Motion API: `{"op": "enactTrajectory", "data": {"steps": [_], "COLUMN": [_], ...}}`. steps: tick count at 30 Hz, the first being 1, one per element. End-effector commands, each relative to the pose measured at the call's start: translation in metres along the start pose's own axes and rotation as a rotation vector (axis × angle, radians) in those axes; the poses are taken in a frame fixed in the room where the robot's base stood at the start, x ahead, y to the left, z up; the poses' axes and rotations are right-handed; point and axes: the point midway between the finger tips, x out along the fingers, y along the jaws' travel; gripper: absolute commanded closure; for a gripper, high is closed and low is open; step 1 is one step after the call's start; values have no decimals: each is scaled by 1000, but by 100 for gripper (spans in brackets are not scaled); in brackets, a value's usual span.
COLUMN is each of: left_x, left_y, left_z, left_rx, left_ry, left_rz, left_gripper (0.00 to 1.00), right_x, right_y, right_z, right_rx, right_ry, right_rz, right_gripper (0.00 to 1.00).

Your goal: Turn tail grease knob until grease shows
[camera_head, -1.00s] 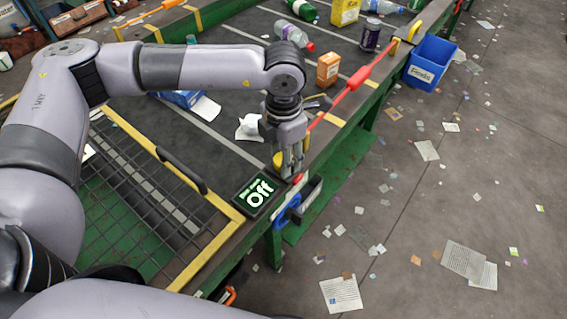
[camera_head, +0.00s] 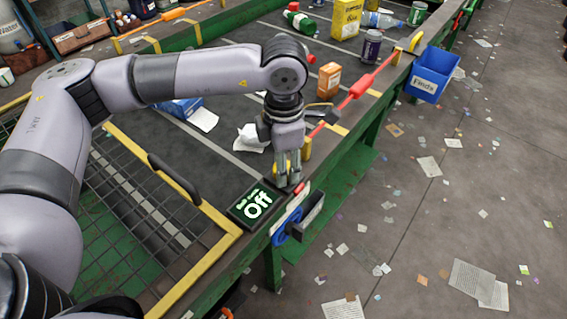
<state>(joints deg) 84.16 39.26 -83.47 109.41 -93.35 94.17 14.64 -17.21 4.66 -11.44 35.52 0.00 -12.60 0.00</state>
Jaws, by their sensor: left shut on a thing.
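My left gripper (camera_head: 289,172) comes down from above onto the right edge of the belt frame, just beyond the "Off" display. Its fingers are shut on a small part there, which looks like the tail grease knob; the fingers hide nearly all of it. A small red piece (camera_head: 299,188) shows right beside the fingertips, and a yellow piece (camera_head: 306,149) shows behind them. I cannot see any grease. My right gripper is not in view.
A blue round part (camera_head: 291,224) sits on the frame's outer side. A red pull cord (camera_head: 361,83) runs along the edge. Crumpled paper (camera_head: 251,137) and an orange box (camera_head: 328,80) lie on the belt. A blue bin (camera_head: 431,74) hangs outside.

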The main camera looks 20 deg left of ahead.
Motion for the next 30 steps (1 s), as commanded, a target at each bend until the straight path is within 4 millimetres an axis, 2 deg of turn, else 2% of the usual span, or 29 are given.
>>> {"op": "enactTrajectory", "data": {"steps": [1, 2, 11, 22, 26, 30], "left_x": [-1, -1, 0, -6, -24, -54], "left_y": [0, 0, 0, 0, 1, 1], "left_z": [0, 0, 0, 0, 1, 1], "left_rx": [-1, -1, -2, -2, -2, -2], "left_ry": [-1, -1, -1, -2, -3, -5], "left_rz": [1, 1, 0, 0, 2, 2], "left_gripper": [91, 62, 42, 42, 42, 42], "right_x": [0, 0, 0, 0, 0, 0], "right_y": [0, 0, 0, 0, -1, -1], "right_z": [0, 0, 0, 0, 0, 0], "right_rx": [0, 0, 1, 0, 0, 0], "right_ry": [0, 0, 0, 0, 0, 1], "right_rz": [0, 1, 1, 0, -1, -1], "right_gripper": [25, 25, 25, 25, 25, 25]}}
